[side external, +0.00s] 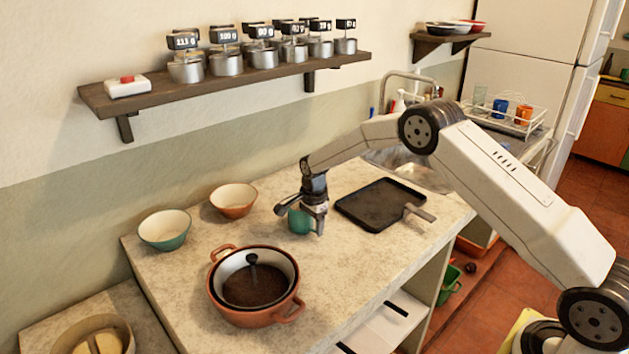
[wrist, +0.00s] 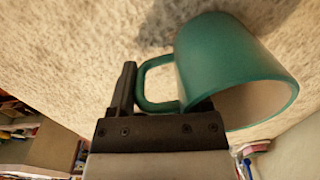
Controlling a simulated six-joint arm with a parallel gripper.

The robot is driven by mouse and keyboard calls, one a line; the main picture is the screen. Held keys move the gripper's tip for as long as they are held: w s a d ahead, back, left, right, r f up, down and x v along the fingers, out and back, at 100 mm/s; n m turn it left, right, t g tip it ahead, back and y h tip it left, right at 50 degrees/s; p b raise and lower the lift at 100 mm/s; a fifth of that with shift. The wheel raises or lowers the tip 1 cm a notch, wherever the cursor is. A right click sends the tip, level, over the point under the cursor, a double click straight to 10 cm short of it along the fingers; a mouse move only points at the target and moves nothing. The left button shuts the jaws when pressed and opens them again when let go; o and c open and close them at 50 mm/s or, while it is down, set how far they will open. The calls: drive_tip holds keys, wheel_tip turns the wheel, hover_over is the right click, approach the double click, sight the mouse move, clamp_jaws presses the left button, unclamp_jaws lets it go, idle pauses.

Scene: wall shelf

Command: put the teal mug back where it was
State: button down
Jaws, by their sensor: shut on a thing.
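The teal mug (side external: 299,222) is at the middle of the stone counter in the side view, partly hidden behind my gripper (side external: 319,222). In the wrist view the teal mug (wrist: 235,68) has its handle toward my gripper (wrist: 160,100) and its pale inside showing. My gripper points down and is shut on the mug at its handle side. Whether the mug's base touches the counter is hard to tell.
A black tray (side external: 381,205) lies just right of my gripper. A terracotta pot (side external: 215,290) stands in front, with a teal bowl (side external: 165,230) and an orange bowl (side external: 233,201) behind it. A wall shelf (side external: 150,107) holds several metal canisters. A white rack (side external: 541,124) with cups stands far right.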

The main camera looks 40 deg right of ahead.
drive_tip(key=shift+f, duration=0.1)
unclamp_jaws()
drive_tip(key=r, duration=1.2)
drive_tip(key=shift+s+r, duration=0.15)
drive_tip(key=shift+s, duration=0.05)
idle(0.5)
drive_tip(key=s+a+n, duration=0.1)
drive_tip(key=s+n, duration=0.5)
drive_tip(key=s, duration=0.4)
drive_tip(key=s+a+n+t, duration=0.1)
drive_tip(key=s+a+n, duration=0.1)
drive_tip(key=s+n, duration=0.4)
drive_tip(key=s+a+f+n+t, duration=0.1)
drive_tip(key=s+n, duration=0.5)
drive_tip(key=s, duration=0.8)
drive_tip(key=shift+a+f, duration=0.1)
drive_tip(key=shift+a, duration=0.4)
